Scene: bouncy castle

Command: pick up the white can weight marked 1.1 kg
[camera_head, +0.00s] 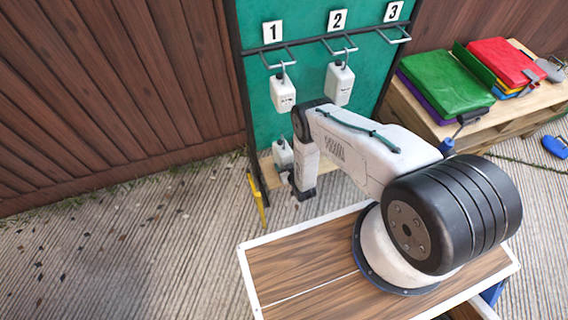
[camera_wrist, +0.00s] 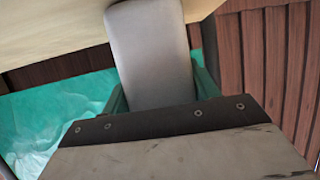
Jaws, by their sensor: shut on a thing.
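A white can weight (camera_wrist: 150,50) fills the middle of the wrist view. My gripper (camera_wrist: 162,88) is shut on it, with a greenish finger on each side. No marking is readable on its visible face. In the head view, a white weight (camera_head: 283,153) shows low by the green board, partly hidden behind my arm; my fingers cannot be made out there. Two more white weights hang higher up, one (camera_head: 283,92) under hook 1 and one (camera_head: 339,84) under hook 2. Their small print is too blurred to read.
The green board (camera_head: 300,60) carries metal hooks under labels 1, 2 and 3. A pale wooden base (camera_head: 268,176) lies below it. Coloured folded mats (camera_head: 447,84) sit on a pallet at right. A yellow post (camera_head: 257,202) stands left of my arm. Open ground lies at left.

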